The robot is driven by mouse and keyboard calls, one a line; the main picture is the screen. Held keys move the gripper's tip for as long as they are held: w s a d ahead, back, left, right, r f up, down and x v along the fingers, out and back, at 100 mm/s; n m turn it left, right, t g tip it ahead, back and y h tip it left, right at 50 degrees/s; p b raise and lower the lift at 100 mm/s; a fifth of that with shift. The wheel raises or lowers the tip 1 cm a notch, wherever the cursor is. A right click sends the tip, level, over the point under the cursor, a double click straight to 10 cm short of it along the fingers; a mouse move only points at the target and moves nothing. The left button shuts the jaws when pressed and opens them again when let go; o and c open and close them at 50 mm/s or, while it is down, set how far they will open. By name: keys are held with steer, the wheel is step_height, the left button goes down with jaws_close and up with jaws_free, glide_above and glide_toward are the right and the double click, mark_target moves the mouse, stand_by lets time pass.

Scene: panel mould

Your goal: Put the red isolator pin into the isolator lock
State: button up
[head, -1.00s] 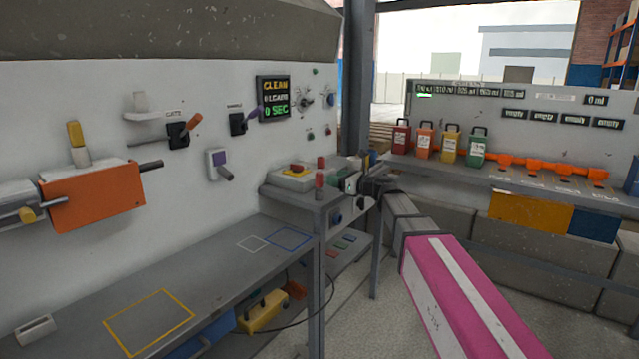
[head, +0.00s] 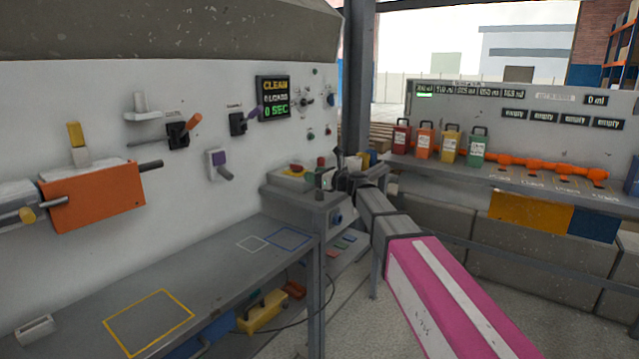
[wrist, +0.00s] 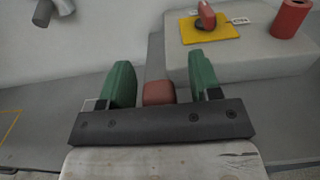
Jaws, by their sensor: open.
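My gripper (wrist: 160,78), with green fingers, is open. In the wrist view a red block (wrist: 158,93), apparently the head of the red isolator pin, lies between the fingers, with gaps at the sides. In the head view my gripper (head: 327,180) is over the small grey stand (head: 305,198) and hides the pin's place. A yellow plate (wrist: 222,31) with a dark round base and a red handle sits on a pale box; it looks like the isolator lock, and it also shows in the head view (head: 291,174). I cannot see its hole clearly.
A red cylinder (wrist: 291,18) stands on the pale box, right of the yellow plate. The grey bench (head: 215,275) at the left is mostly clear, with outlined squares. A dark post (head: 358,80) rises behind my arm. Coloured cans (head: 425,140) stand on the right shelf.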

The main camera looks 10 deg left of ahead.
steer(key=c, duration=1)
steer(key=shift+c, duration=0.2)
steer(key=shift+r, duration=0.1)
